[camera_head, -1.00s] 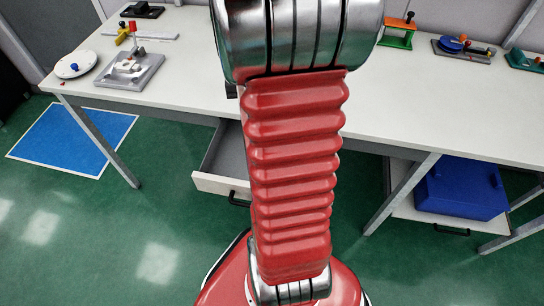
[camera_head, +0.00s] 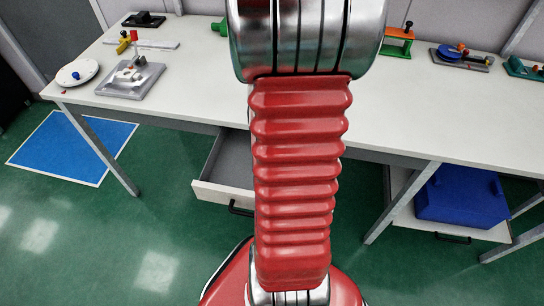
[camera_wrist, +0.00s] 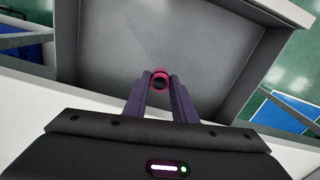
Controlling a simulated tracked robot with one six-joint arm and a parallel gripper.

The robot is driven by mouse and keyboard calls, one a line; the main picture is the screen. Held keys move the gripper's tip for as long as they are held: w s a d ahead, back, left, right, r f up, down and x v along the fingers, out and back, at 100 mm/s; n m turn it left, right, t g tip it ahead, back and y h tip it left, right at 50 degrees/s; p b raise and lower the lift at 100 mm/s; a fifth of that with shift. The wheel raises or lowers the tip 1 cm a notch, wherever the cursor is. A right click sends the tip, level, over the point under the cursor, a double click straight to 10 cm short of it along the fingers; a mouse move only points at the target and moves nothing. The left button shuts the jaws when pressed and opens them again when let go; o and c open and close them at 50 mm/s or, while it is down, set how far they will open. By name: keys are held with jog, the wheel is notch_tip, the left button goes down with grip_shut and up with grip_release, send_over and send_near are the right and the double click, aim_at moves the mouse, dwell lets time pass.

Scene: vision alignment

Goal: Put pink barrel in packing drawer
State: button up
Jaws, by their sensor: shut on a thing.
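My gripper (camera_wrist: 160,92) shows in the wrist view, its two dark purple fingers shut on the pink barrel (camera_wrist: 160,72). The barrel appears as a pink ring with a dark centre at the fingertips. Behind it lies the grey inside of an open drawer (camera_wrist: 105,45), which looks empty where it shows. I cannot tell how high the barrel is above the drawer floor. In the head view the open drawer (camera_head: 222,190) sticks out under the table, partly hidden by my red arm. My gripper and the barrel are hidden there.
The white table (camera_head: 190,105) carries a grey fixture (camera_head: 130,80), a white disc (camera_head: 77,73) and an orange and green stand (camera_head: 398,42). A blue box (camera_head: 462,195) sits in a lower drawer at right. Green floor lies in front.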

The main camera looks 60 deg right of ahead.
jog(key=shift+f, duration=1)
jog(key=shift+f, duration=0.1)
jog(key=shift+f, duration=1.8)
jog(key=shift+f, duration=0.1)
jog(key=o, duration=1)
jog(key=shift+o, duration=0.2)
notch_tip(320, 180, up, 12)
jog(key=shift+r, duration=0.15)
